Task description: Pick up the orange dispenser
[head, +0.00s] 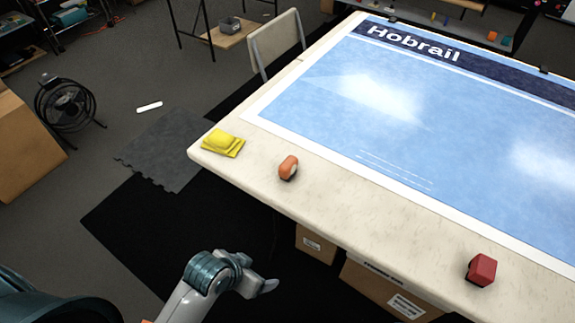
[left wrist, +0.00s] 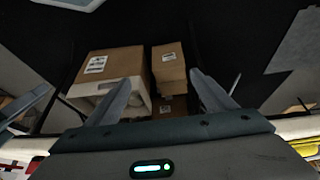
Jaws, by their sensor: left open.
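The orange dispenser (head: 288,167) is a small orange and dark item on the near left part of the pale table (head: 235,173), close to its edge. My left gripper (head: 270,284) is in front of the table and below the dispenser in the head view, apart from it. In the left wrist view, the two fingers of my left gripper (left wrist: 158,98) are spread with nothing between them. The dispenser cannot be made out in the left wrist view. My right gripper is not in view.
A yellow item (head: 222,142) lies left of the dispenser, near the table's corner. A red block (head: 481,269) sits farther right along the near edge. A blue poster (head: 340,110) covers much of the table. Cardboard boxes (head: 385,290) stand under it.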

